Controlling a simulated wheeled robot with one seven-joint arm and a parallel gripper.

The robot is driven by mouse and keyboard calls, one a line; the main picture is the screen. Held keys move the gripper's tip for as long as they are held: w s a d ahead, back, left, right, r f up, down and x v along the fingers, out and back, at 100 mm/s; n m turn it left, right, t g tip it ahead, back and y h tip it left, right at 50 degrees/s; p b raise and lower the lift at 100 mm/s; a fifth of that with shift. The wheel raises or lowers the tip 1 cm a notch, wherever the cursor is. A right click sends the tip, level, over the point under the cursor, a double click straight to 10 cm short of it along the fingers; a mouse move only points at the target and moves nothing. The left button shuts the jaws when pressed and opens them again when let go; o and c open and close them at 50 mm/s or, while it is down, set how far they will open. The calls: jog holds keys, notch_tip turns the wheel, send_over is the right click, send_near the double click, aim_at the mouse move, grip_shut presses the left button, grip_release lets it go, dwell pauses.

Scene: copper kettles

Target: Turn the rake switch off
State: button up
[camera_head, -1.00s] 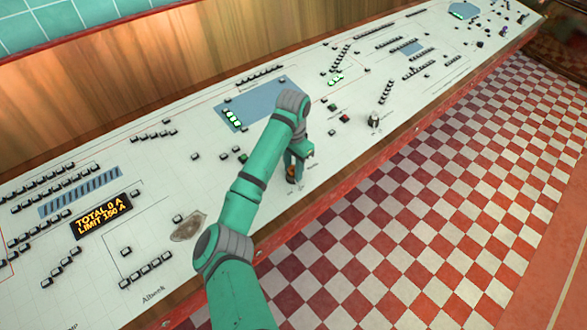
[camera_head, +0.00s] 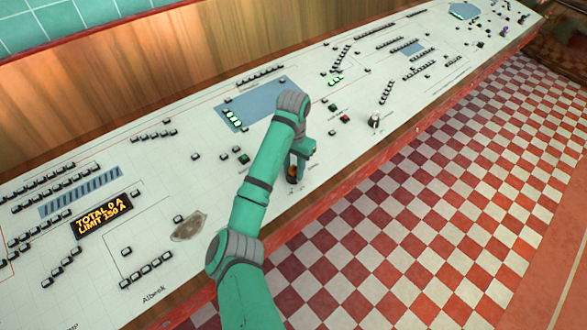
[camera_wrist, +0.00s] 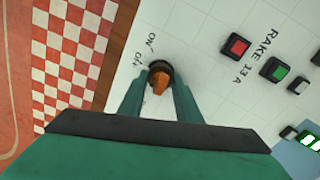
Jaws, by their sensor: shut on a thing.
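The rake switch (camera_wrist: 161,81) is an orange-brown rotary knob on a dark round base, set in the white panel. Small "ON" and "OFF"-like lettering stands beside it in the wrist view. My gripper (camera_wrist: 159,90) is shut on the knob, with one green finger on each side. In the head view my gripper (camera_head: 298,165) points down at the panel's front part, and the knob (camera_head: 292,174) shows partly beneath it. The knob's exact turn angle is hard to read.
A red button (camera_wrist: 236,46) and a green button (camera_wrist: 275,69) sit by the label "RAKE 13 A". Many small black buttons cover the long white panel (camera_head: 340,155). An amber display (camera_head: 103,217) is at the left. The checkered floor (camera_head: 420,220) is open beyond the front edge.

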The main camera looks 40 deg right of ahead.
jog(key=shift+r, duration=0.1)
jog(key=o, duration=1.1)
notch_tip(320, 180, up, 11)
jog(key=shift+f, duration=0.15)
